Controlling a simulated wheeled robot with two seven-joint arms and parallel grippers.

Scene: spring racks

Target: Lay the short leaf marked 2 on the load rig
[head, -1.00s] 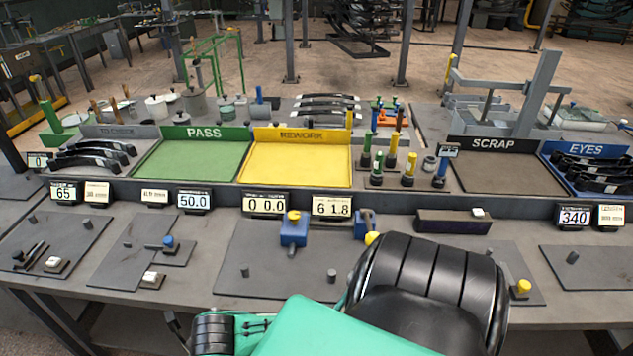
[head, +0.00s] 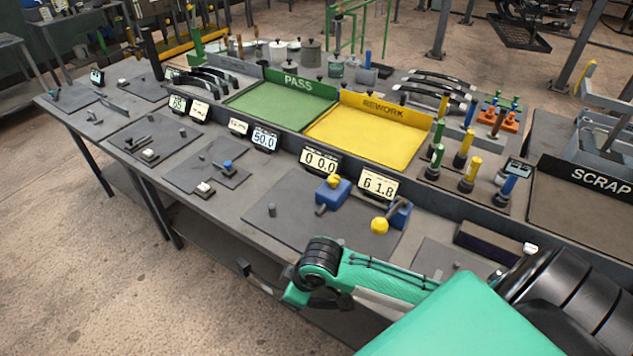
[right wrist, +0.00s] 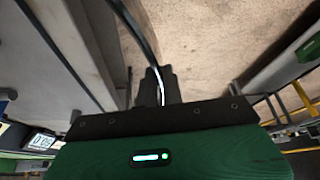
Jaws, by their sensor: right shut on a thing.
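In the right wrist view my right gripper (right wrist: 160,82) is shut on a thin dark curved strip (right wrist: 136,24), which looks like a spring leaf. The strip runs up and left out of the frame; no number shows on it. The floor is behind it. In the head view my right arm reaches in from the lower right, its wrist over the bench's front edge. A station with blue blocks (head: 332,195), yellow knobs and a grey plate lies just beyond; it may be the load rig, but no label confirms this. My left gripper is not in view.
Dark leaves (head: 208,84) sit in a rack at the back left. The green PASS tray (head: 280,100) and yellow REWORK tray (head: 365,135) are empty. Upright coloured-top gauges (head: 462,150) and displays (head: 320,160) stand along the bench. The front left plates hold small fixtures.

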